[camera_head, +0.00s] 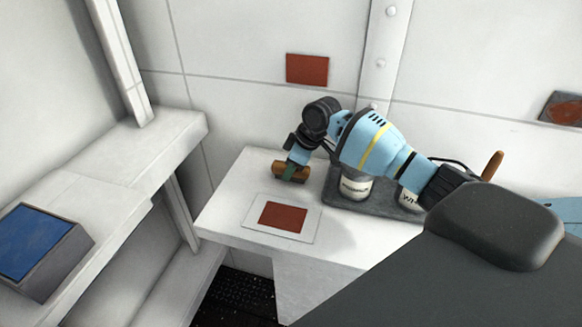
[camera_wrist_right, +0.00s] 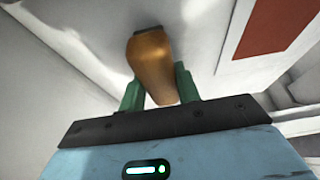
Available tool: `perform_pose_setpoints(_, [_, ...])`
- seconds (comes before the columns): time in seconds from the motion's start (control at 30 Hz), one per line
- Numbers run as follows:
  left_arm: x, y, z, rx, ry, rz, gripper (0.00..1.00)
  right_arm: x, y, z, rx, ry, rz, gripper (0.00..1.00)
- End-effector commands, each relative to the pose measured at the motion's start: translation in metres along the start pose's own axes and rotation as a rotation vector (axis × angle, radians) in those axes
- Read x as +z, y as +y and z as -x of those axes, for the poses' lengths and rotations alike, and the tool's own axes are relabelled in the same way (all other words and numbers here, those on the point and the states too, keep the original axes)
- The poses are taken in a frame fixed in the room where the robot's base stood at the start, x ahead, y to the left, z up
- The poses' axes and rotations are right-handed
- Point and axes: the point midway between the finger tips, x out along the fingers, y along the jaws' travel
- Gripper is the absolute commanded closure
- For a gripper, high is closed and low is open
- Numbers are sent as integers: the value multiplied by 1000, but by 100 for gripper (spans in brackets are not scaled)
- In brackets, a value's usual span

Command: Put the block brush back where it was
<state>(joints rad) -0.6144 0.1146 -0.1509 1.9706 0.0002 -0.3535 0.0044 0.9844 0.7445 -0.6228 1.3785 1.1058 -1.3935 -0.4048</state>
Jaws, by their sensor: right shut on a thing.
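The block brush (camera_head: 291,170), a brown wooden piece, is in my right gripper (camera_head: 291,176) above the far left part of the white worktop (camera_head: 230,200). In the right wrist view the brush (camera_wrist_right: 153,62) sits between the two green fingers (camera_wrist_right: 158,88), which are shut on it. Its dark end points away from the gripper. I cannot tell whether the brush touches the worktop. My left gripper is not in view.
A red square on a white panel (camera_head: 254,230) lies in front of the brush. A dark tray (camera_head: 337,197) with labelled jars (camera_head: 356,188) stands to the right, partly behind my arm. A blue-topped box (camera_head: 70,255) is on the left ledge. A red patch (camera_head: 307,69) is on the wall.

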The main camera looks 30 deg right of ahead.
Motion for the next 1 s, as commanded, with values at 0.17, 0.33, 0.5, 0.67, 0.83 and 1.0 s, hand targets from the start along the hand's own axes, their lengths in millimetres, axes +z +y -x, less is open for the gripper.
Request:
perform_pose_setpoints(0.17, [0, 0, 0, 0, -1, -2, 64, -1, 0, 1, 1, 2, 1, 89])
perform_pose_setpoints(0.33, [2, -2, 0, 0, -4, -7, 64, 1, 0, -2, 0, 1, 1, 66])
perform_pose_setpoints(0.5, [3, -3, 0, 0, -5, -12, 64, 1, 0, -2, 0, 1, 1, 46])
perform_pose_setpoints(0.67, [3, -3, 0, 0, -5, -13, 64, 1, 0, -2, 0, 1, 0, 46])
perform_pose_setpoints(0.83, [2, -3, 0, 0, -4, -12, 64, -1, 0, 1, 1, 2, 1, 46])
perform_pose_setpoints(1.0, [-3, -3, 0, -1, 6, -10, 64, -1, 1, 22, 3, 4, 1, 46])
